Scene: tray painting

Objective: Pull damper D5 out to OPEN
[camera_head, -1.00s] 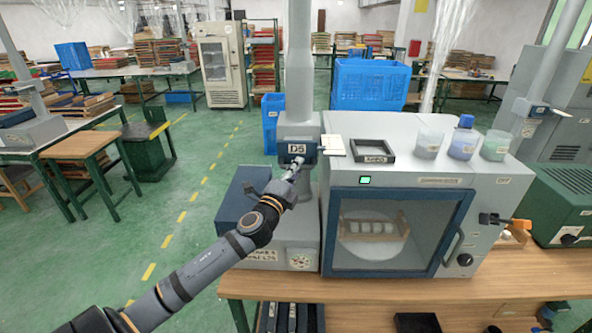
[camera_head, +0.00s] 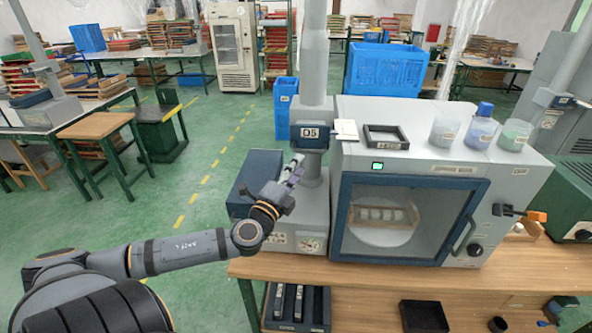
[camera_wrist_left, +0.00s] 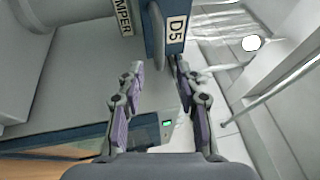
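Damper D5 is a dark blue block (camera_head: 310,137) with a white D5 label, on the grey vertical duct above the cabinet. A pale flat plate (camera_head: 345,130) sticks out to its right. My left gripper (camera_head: 294,167) is just below and left of the block in the head view. In the left wrist view, its two fingers (camera_wrist_left: 157,72) are spread with a gap between them and hold nothing. The blue damper block (camera_wrist_left: 166,30) is ahead of the fingertips there, close to the right one; contact cannot be told. My right gripper is not in view.
The grey cabinet with a blue-framed window (camera_head: 410,218) stands on the wooden bench (camera_head: 375,277), right of the duct. A black tray (camera_head: 386,137) and several cups stand on top. A dark blue box (camera_head: 255,178) is left of the duct base.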

